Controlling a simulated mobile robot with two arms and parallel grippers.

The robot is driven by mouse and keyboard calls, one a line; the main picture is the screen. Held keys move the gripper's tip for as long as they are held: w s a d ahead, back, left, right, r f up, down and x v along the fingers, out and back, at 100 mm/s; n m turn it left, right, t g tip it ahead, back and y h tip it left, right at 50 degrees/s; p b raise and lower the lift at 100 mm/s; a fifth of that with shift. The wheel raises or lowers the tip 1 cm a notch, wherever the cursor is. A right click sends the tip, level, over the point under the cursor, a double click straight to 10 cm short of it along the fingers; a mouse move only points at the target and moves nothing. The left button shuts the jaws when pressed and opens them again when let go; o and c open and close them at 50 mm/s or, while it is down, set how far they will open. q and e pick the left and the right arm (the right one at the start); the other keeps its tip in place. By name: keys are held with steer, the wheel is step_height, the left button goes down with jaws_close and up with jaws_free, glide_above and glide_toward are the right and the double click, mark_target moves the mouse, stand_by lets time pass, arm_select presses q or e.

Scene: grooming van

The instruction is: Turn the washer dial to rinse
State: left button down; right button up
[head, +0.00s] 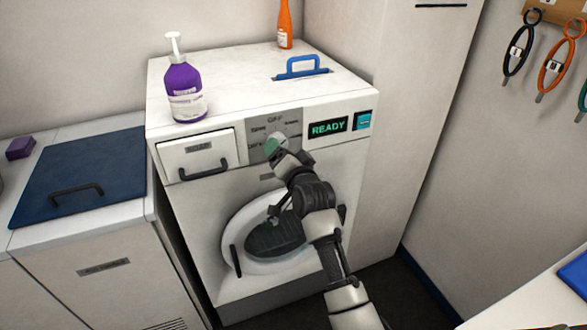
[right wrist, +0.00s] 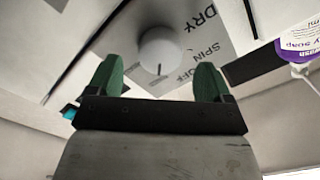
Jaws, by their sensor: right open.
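The white washer (head: 190,235) stands in the middle of the head view. Its round white dial (right wrist: 160,45) sits on a grey label plate (right wrist: 215,40) marked OFF, SPIN, DRY and another word too small to read. A dark pointer line shows on the dial's lower side in the right wrist view. I cannot tell a rinse label. My right gripper (head: 273,147) is open in front of the dial. In the right wrist view its green fingers (right wrist: 159,66) stand apart on either side of the dial, with gaps showing. In the head view the gripper largely hides the dial. My left gripper is not in view.
A lit READY display (head: 328,127) and teal button (head: 364,121) are right of the dial; a soap drawer (head: 196,155) is left. A purple pump bottle (head: 184,88), blue handle (head: 302,66) and orange bottle (head: 285,25) are on top. The round door (head: 240,222) is below.

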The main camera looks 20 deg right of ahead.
steer(key=s, duration=0.7)
steer(key=shift+s+b, duration=0.35)
steer(key=shift+s, duration=0.05)
steer(key=shift+d, duration=0.1)
steer(key=s+a+f+n+g, duration=0.1)
steer(key=s+f+n+g, duration=0.15)
steer(key=f, duration=0.95)
steer(key=s+a+f+n+g, duration=0.1)
steer(key=s+f+g, duration=0.25)
steer(key=f, duration=0.85)
steer(key=s+a+f+n+g, duration=0.15)
steer(key=s+f, duration=0.25)
steer(key=f, duration=0.9)
steer(key=s+d+f+n+g, duration=0.2)
steer(key=s+f+g, duration=0.1)
steer(key=s+f, duration=0.6)
steer(key=s+d+f+n+g, duration=0.1)
steer(key=s+f+n+g, duration=0.15)
steer(key=s+f, duration=0.65)
steer(key=s+d+f+g, duration=0.2)
steer(key=s, duration=0.9)
steer(key=s+d+f+n+g, duration=0.1)
steer(key=s+d+f+g, duration=0.1)
steer(key=s, duration=0.9)
steer(key=shift+f+h, duration=0.3)
steer(key=shift+a+n, duration=0.1)
steer(key=shift+n, duration=0.15)
